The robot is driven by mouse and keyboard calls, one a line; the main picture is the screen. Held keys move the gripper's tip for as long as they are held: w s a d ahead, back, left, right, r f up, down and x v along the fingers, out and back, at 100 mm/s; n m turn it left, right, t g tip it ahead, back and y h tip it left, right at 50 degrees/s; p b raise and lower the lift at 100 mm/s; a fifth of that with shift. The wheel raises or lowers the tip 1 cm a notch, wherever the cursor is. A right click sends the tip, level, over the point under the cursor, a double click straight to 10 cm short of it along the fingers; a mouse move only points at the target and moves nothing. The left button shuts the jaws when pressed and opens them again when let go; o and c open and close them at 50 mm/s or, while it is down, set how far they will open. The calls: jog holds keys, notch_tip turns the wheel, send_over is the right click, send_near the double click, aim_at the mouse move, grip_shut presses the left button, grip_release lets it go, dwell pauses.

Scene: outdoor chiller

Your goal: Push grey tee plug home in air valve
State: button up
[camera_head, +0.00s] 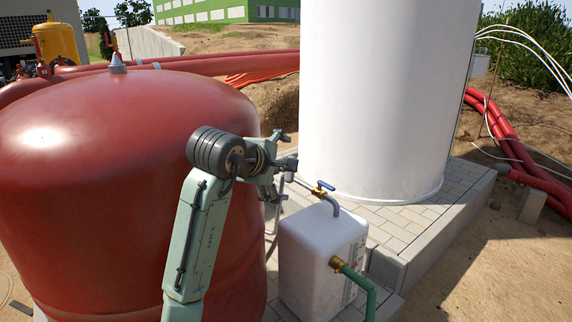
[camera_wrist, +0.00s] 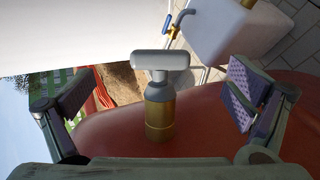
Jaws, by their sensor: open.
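The grey tee plug (camera_wrist: 160,61) stands upright at the middle of the wrist view, its crossbar lying left to right. Its short grey stem enters the top of the brass air valve (camera_wrist: 160,118), with some stem showing between crossbar and brass. Behind the valve is the red tank (camera_wrist: 120,135), which also fills the left of the head view (camera_head: 110,150). My gripper (camera_wrist: 157,98) is open, with one finger on each side of the plug and valve and clear gaps to both. In the head view my gripper (camera_head: 279,165) is beside the tank; I cannot make out the plug there.
A white box (camera_head: 310,262) with a blue-handled tap (camera_head: 325,186) and green hose (camera_head: 360,288) stands close to the right of my gripper. A large white cylinder (camera_head: 385,100) rises behind on a paved plinth (camera_head: 440,215). Red pipes (camera_head: 200,66) run behind the tank.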

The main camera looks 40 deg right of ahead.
jog(key=shift+p+v, duration=0.85)
jog(key=shift+v, duration=1.15)
jog(key=v, duration=1.2)
